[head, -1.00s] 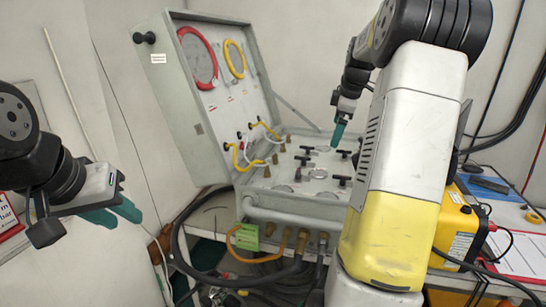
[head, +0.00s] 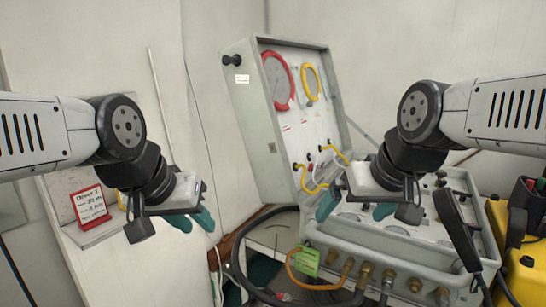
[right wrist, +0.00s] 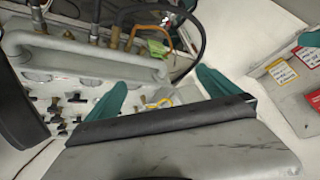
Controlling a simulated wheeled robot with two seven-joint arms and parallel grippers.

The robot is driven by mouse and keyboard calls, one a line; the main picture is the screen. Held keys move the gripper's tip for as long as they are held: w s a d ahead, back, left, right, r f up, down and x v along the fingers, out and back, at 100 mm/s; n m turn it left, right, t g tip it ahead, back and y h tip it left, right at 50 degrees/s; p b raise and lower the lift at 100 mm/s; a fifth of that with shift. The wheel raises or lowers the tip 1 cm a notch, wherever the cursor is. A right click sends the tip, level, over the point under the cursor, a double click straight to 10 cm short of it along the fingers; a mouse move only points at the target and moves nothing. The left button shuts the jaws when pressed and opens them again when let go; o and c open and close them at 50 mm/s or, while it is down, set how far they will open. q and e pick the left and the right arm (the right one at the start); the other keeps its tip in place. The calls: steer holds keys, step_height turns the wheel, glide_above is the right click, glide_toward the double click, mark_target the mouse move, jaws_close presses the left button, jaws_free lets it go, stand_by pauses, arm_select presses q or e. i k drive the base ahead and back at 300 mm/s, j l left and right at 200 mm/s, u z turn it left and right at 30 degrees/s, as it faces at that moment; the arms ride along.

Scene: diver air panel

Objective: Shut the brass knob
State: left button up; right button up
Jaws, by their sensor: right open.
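The open grey air panel case (head: 400,258) stands right of centre in the head view. Brass fittings (head: 365,271) line its front edge, with hoses on some. I cannot tell which part is the brass knob; my right arm hides much of the valve deck. My right gripper (head: 355,209) is open and empty over the deck's left part. In the right wrist view its teal fingers (right wrist: 160,92) stand wide apart, with black-handled valves (right wrist: 75,99) beyond them to the left. My left gripper (head: 193,219) is open and empty, left of the case.
The raised lid (head: 300,120) carries a red ring (head: 277,80) and a yellow ring (head: 311,84). Black and orange hoses loop below the case front. A yellow box (head: 525,265) stands at the right. A red-framed sign (head: 89,205) is at the left.

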mark_target(329, 260)
steer(key=z, duration=1.1)
steer(key=k+l+z, duration=0.2)
steer(key=k+l, duration=0.2)
steer(key=k, duration=0.25)
steer(key=k+l+z, duration=0.2)
steer(key=k+l, duration=0.35)
steer(key=i+j, duration=0.15)
steer(key=i, duration=0.2)
